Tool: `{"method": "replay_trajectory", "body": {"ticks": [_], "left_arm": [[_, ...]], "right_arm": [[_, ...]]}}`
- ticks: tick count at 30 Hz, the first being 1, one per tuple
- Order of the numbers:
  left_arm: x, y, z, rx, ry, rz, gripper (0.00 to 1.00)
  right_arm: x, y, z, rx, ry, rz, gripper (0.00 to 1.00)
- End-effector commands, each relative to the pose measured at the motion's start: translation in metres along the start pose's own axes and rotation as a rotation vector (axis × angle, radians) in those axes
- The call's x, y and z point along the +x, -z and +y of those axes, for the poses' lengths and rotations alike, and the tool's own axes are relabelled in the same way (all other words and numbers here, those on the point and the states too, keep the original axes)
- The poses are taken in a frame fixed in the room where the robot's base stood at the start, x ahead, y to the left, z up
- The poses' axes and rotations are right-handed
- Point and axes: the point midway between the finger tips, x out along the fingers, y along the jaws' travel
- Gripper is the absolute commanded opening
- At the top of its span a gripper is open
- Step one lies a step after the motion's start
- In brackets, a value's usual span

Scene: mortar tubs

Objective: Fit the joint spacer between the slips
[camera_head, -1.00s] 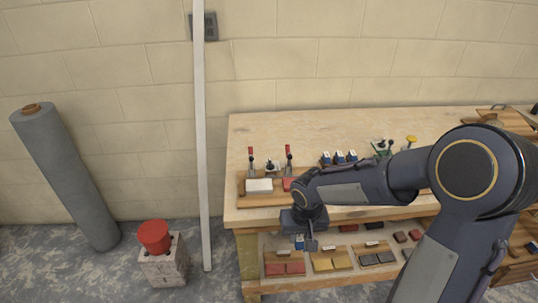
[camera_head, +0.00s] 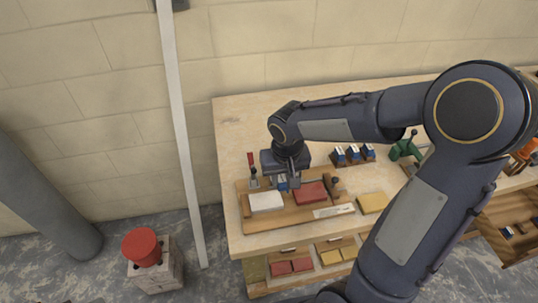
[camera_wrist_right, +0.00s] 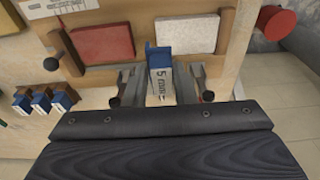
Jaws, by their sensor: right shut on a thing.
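The white slip (camera_head: 266,202) and the red slip (camera_head: 310,193) lie side by side on a wooden board (camera_head: 290,218), with a narrow gap between them. My right gripper (camera_head: 287,182) is shut on the joint spacer (camera_head: 282,184), a small blue and white block, at the back of the two slips. In the right wrist view the spacer (camera_wrist_right: 160,78) reads "5 mm", and its blue end is close to the gap between the red slip (camera_wrist_right: 102,42) and the white slip (camera_wrist_right: 186,34). I cannot tell whether it touches them. My left gripper is not in view.
A rack of blue-topped spacers (camera_head: 353,155) and a green tool (camera_head: 404,148) stand to the right. A yellow slip (camera_head: 372,203) lies near the front edge. The bench's back left is clear.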

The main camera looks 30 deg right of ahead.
Motion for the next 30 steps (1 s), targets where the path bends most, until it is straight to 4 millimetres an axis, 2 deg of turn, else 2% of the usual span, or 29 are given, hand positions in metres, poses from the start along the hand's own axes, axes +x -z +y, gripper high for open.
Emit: {"method": "replay_trajectory", "body": {"ticks": [8,24,30], "left_arm": [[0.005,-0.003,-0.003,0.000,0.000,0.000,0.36],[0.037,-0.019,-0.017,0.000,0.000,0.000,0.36],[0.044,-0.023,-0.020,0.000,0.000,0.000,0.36]], "right_arm": [[0.008,-0.002,0.000,0.000,0.000,-0.001,0.00],[0.058,-0.009,0.000,-0.001,-0.001,0.000,0.00],[0.066,-0.010,0.000,0.000,0.000,0.000,0.00]]}}
